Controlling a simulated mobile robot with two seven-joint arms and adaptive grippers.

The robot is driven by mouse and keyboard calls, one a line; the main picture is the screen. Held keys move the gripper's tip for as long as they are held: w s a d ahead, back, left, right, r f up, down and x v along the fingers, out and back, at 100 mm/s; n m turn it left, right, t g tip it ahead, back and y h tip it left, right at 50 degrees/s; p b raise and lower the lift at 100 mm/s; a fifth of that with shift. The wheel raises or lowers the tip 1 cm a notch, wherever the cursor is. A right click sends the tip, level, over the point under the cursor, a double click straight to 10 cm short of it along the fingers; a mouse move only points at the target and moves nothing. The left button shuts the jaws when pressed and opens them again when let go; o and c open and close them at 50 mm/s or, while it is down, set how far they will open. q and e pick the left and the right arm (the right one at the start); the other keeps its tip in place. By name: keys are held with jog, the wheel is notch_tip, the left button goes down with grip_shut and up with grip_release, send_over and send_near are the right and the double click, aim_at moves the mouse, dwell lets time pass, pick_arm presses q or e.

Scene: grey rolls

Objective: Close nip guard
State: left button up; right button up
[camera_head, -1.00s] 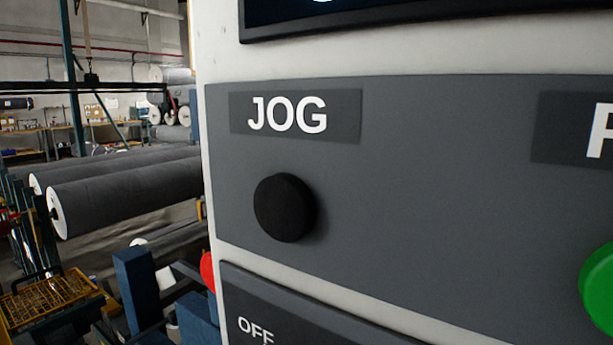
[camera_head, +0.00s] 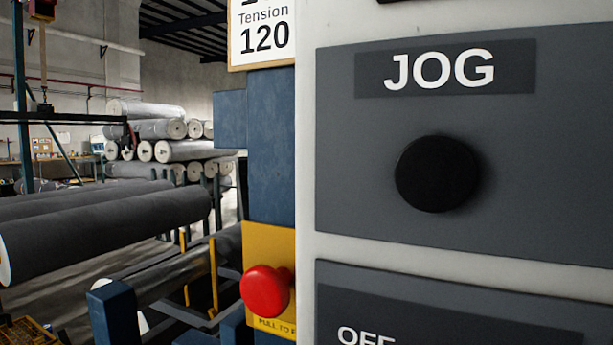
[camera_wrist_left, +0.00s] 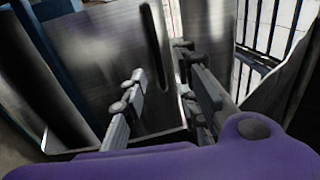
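A small part of a yellow frame (camera_head: 18,332) shows at the bottom left corner of the head view. It is mostly cut off, and I cannot tell from this frame whether it is the nip guard or whether it is open. In the left wrist view, my left gripper (camera_wrist_left: 160,62) has its two grey fingers apart, with nothing visible held between them. A grey metal sheet or panel (camera_wrist_left: 95,65) lies beyond the fingers. My right gripper is in neither view.
A control panel with a black JOG button (camera_head: 437,174) fills the right of the head view, close by. A red mushroom button (camera_head: 265,291) sits on a yellow plate left of it. Large grey rolls (camera_head: 105,230) lie at left. In the left wrist view, dark bars (camera_wrist_left: 268,30) stand at upper right.

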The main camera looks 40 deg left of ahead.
pick_arm(q)
jog(key=f+x, duration=0.1)
jog(key=x, duration=0.6)
jog(key=shift+a+r, duration=0.25)
jog(key=shift+a, duration=0.1)
jog(key=shift+s, duration=0.1)
grip_shut()
